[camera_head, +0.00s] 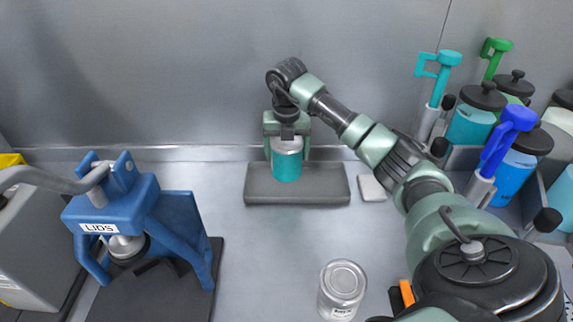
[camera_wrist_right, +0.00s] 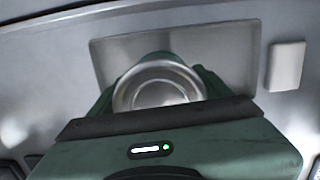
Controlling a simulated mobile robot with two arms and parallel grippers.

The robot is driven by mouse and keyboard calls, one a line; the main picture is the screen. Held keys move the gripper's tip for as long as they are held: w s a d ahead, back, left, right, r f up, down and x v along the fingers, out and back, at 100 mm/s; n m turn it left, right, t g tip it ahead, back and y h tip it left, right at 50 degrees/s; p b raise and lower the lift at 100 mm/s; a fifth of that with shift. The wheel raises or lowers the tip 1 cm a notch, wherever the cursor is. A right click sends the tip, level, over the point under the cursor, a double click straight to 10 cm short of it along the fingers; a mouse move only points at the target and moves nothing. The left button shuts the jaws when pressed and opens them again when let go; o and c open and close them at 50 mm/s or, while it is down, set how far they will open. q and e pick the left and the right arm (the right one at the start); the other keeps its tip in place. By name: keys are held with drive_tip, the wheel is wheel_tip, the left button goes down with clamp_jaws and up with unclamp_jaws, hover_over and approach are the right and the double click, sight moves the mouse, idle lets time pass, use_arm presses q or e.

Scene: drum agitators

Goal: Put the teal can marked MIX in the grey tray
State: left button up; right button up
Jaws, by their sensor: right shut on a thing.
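The teal can (camera_head: 287,165) is upright, with a silver top, between the fingers of my right gripper (camera_head: 287,148). The gripper is shut on it. No MIX marking shows on the side in view. The grey tray (camera_head: 330,188) lies flat by the back wall, and the can is over its middle part. I cannot tell whether the can's base touches the tray. In the right wrist view the can's round metal top (camera_wrist_right: 160,85) sits between the green fingers, with the tray (camera_wrist_right: 235,55) behind and below. My left gripper is not in view.
A blue press marked LIDS (camera_head: 125,212) stands at the left. A small pale block (camera_head: 372,188) lies right of the tray. Several colored jars and pumps (camera_head: 475,120) crowd the right. The bench between press and metal can is clear.

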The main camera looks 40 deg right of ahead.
drive_tip(key=shift+a+f, duration=0.15)
drive_tip(key=shift+f, duration=0.35)
wheel_tip(320, 180, down, 4)
drive_tip(key=shift+p, duration=0.5)
drive_tip(key=shift+f, duration=0.15)
drive_tip(key=o, duration=2)
